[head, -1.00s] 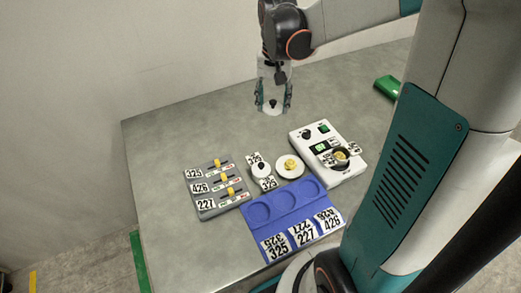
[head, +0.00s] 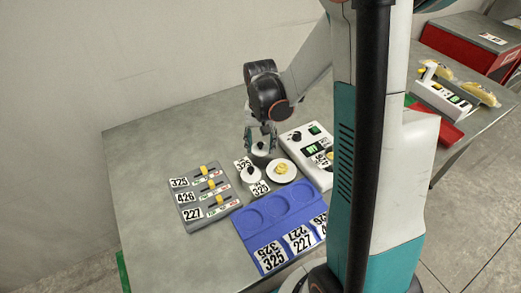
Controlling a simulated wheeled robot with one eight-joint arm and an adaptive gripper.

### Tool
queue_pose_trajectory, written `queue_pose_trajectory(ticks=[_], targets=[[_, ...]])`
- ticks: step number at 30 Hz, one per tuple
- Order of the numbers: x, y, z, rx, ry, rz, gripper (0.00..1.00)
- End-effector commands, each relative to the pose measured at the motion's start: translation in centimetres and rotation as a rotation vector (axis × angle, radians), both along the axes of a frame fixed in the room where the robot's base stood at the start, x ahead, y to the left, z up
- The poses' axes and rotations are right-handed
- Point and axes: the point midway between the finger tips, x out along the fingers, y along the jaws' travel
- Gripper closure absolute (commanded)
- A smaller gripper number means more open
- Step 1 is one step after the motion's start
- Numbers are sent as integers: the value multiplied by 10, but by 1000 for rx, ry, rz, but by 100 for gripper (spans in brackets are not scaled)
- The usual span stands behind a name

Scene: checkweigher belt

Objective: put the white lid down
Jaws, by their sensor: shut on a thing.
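My gripper (head: 261,142) is shut on the white lid (head: 261,151), a small round disc with a black knob. It hangs just behind the group of small white items; I cannot tell whether the lid touches the table (head: 150,140). Another white round piece with a dark knob (head: 254,172) stands just in front, between tags marked 325. To its right is a white plate (head: 291,178) with a yellow item (head: 281,169) on it.
A blue tray (head: 284,232) with round recesses and number cards lies in front. A grey slider panel (head: 205,203) is at left. A white weighing unit (head: 321,179) at right is partly hidden by my arm. The table's back left is clear.

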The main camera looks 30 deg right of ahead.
Motion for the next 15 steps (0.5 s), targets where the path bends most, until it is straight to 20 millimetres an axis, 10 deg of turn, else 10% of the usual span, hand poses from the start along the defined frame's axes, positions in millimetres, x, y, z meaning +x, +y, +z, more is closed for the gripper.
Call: queue_pose_trajectory(ticks=[15], targets=[[0, 0, -29, 0, 0, 0, 66]])
